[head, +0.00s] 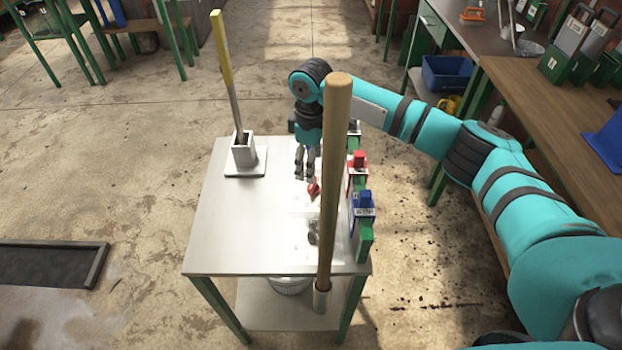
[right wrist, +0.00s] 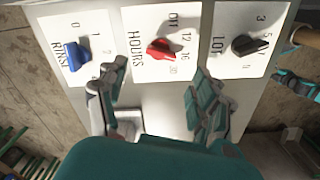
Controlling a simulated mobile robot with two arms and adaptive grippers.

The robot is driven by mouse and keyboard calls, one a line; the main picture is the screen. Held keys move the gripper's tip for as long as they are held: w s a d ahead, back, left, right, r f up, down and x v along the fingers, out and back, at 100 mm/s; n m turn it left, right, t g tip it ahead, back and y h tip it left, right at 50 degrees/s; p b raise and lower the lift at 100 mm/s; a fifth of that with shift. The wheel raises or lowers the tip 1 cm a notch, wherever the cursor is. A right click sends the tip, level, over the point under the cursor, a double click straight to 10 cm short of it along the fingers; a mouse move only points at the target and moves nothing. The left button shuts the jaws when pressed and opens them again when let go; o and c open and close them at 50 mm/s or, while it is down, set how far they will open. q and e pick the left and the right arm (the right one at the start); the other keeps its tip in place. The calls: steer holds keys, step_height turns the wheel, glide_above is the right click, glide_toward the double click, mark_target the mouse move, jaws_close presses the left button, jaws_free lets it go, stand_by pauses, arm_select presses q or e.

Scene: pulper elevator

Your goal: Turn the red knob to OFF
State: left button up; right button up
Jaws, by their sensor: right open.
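The red knob (head: 313,189) sits on a white panel on the table. In the right wrist view the red knob (right wrist: 162,49) is on the middle plate (right wrist: 138,22), marked HOURS, with OFF, 12, 16 and 30 around one side. Its narrow end points toward the numbers, roughly between 12 and 16; the exact setting is hard to tell. My right gripper (head: 305,176) is just beyond the knob in the head view. In the wrist view its open fingers (right wrist: 160,75) are spread on either side of the red knob, with no visible contact. My left gripper is out of view.
A blue knob (right wrist: 76,56) marked RINSE and a black knob (right wrist: 248,45) marked LOT flank the red one. A wooden-handled pole (head: 335,150) stands close in front. A yellow-topped stick (head: 223,60) rises from a grey holder (head: 243,152). The table's left part is clear.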

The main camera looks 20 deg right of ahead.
mark_target(313, 187)
step_height(313, 187, down, 6)
steer(key=shift+r, duration=0.1)
steer(key=shift+f, duration=0.45)
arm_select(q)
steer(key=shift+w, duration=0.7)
arm_select(e)
steer(key=shift+c, duration=1)
steer(key=c, duration=1)
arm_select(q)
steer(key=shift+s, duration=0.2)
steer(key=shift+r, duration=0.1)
